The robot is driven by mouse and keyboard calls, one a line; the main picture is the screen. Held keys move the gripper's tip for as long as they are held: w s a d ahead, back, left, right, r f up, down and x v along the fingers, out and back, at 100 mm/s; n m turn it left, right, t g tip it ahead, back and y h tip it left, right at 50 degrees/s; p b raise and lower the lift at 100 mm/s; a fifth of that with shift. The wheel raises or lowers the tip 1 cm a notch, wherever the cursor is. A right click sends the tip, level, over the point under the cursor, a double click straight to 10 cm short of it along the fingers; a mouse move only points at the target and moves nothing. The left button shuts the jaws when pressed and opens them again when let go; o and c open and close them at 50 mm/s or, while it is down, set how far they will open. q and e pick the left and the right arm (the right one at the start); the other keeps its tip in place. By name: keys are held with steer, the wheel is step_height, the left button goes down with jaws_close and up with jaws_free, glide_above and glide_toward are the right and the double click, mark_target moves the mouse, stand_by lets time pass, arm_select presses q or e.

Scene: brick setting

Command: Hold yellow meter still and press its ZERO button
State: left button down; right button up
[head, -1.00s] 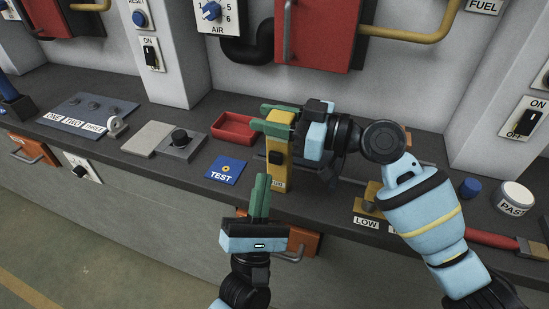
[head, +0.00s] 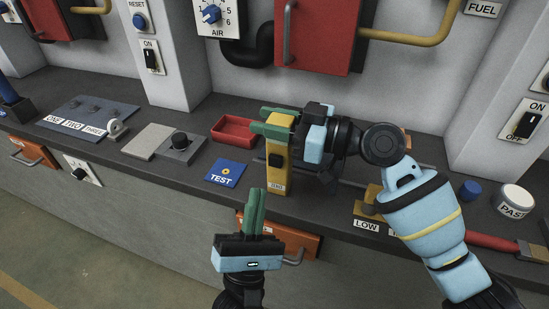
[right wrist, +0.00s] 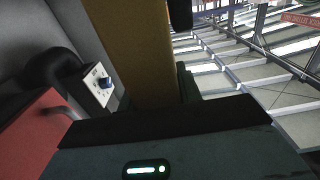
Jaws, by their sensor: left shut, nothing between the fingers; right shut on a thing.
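The yellow meter (head: 278,170) stands upright on the dark bench near its front edge. A black knob is on its front, and a small ZERO label (head: 276,187) is low on that face. My right gripper (head: 274,124) is shut on the meter's upper part from the right. The meter also fills the middle of the right wrist view (right wrist: 140,50). My left gripper (head: 254,205) is shut and empty, fingers pointing up, in front of the bench, below and left of the meter and apart from it. I cannot make out the button itself.
A blue TEST pad (head: 226,173) lies left of the meter, with a red tray (head: 234,129) behind it. A grey block with a black knob (head: 178,146) is farther left. An orange drawer (head: 285,240) with a handle is below the bench edge, close to my left gripper.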

steer(key=o, duration=1.2)
steer(key=v, duration=1.2)
